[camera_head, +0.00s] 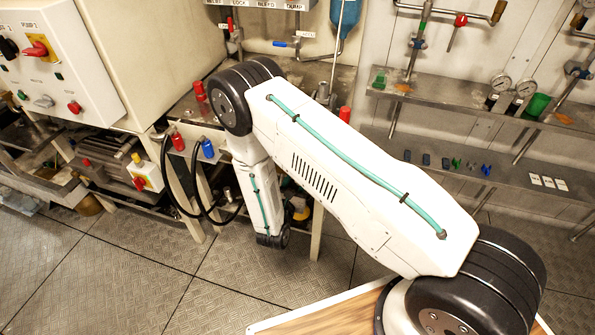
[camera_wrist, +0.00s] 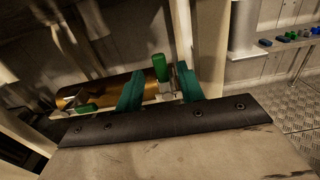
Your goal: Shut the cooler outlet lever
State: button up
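In the wrist view, a brass-coloured cylinder (camera_wrist: 118,88), which looks like the cooler, lies under the bench. A green-handled lever (camera_wrist: 160,66) stands upright near its right end. A second green handle (camera_wrist: 86,108) lies nearly flat by its left part. No label shows which one is the outlet lever. My gripper (camera_wrist: 158,74) is open, its two teal fingers apart. The upright green handle shows between the fingers; I cannot tell whether it is touched or lies farther back. In the head view my arm reaches down beside the bench, and its gripper and the levers are hidden.
In the head view, red (camera_head: 178,142) and blue (camera_head: 208,148) fittings with black hoses sit on the bench front at left. A pale bench leg (camera_head: 317,232) stands just right of my wrist. A shelf (camera_head: 460,170) with small parts is at right. The floor in front is clear.

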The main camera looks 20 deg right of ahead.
jog(key=x, duration=0.4)
jog(key=shift+w+d, duration=0.1)
grip_shut()
